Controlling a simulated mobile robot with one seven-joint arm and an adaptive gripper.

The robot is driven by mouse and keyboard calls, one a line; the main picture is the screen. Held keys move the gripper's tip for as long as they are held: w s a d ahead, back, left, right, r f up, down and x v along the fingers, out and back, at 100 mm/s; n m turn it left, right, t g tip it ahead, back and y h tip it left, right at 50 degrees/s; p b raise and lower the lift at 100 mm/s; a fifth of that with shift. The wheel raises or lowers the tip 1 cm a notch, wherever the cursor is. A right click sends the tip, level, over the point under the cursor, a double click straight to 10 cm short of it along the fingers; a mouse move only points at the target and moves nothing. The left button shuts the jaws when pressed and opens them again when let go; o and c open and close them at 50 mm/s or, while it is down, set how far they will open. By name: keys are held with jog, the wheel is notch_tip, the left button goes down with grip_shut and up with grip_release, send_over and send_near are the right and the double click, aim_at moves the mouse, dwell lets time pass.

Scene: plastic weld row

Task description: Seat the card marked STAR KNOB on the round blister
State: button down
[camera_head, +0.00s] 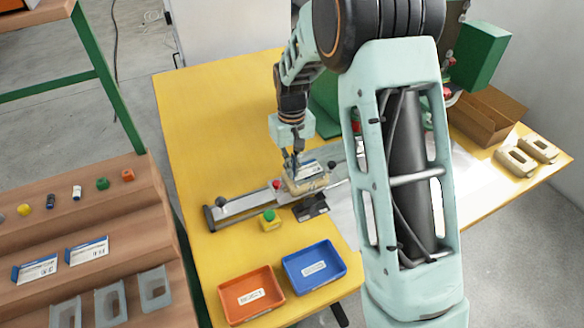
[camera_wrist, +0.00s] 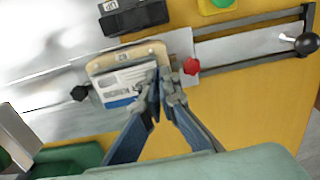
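A card (camera_wrist: 124,84) with white and blue print lies on the tan nest (camera_wrist: 100,66) of the slide fixture; it also shows in the head view (camera_head: 307,169). Its wording is too small to read. My gripper (camera_wrist: 162,76) points down at the card's right edge in the wrist view, its two fingers close together. One fingertip overlaps the card's edge, and I cannot tell whether the card is gripped. In the head view my gripper (camera_head: 292,172) is over the nest. Whether a round blister lies under the card is hidden.
The metal rail (camera_head: 245,202) has a red knob (camera_head: 276,185) beside the nest. An orange bin (camera_head: 251,295) and blue bin (camera_head: 314,268) stand in front. Two more cards (camera_head: 36,268) (camera_head: 87,250) and several clear blisters (camera_head: 153,288) are on the left rack. The table's back left is clear.

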jog(key=shift+f+b, duration=0.45)
jog(key=shift+f, duration=0.25)
dwell(0.3)
jog(key=c, duration=2.1)
grip_release()
jog(key=shift+c, duration=0.5)
jog(key=c, duration=0.3)
jog(key=shift+r, duration=0.1)
